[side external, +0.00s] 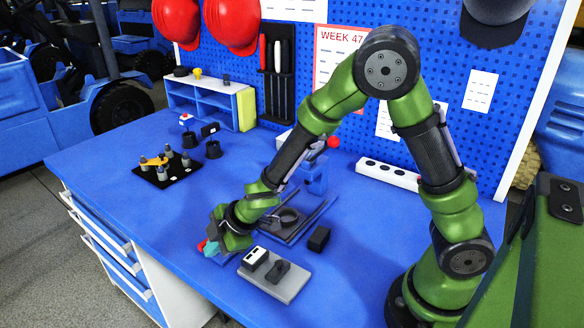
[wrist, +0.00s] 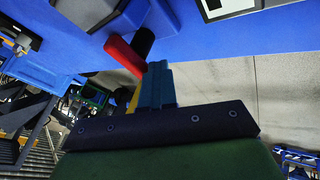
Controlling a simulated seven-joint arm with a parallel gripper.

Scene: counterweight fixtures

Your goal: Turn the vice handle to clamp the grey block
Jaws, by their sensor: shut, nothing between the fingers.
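My gripper (side external: 210,246) is low over the front edge of the bench, fingers together, with nothing seen between them. In the wrist view the teal fingers (wrist: 156,84) are shut, beside a red bar (wrist: 124,55) with a black part (wrist: 143,42) behind it. The red bar looks like the vice handle; I cannot tell whether the fingers touch it. A little red (side external: 202,244) shows beside the fingers in the side view. A grey-blue body (wrist: 88,12) at the wrist view's top left may be the vice.
A grey plate with a white socket piece (side external: 255,258) and a small black box (side external: 319,238) lie right of my gripper. Behind is a dark tray with a ring (side external: 288,218) and a blue stand (side external: 315,178). The left front of the bench (side external: 150,215) is clear.

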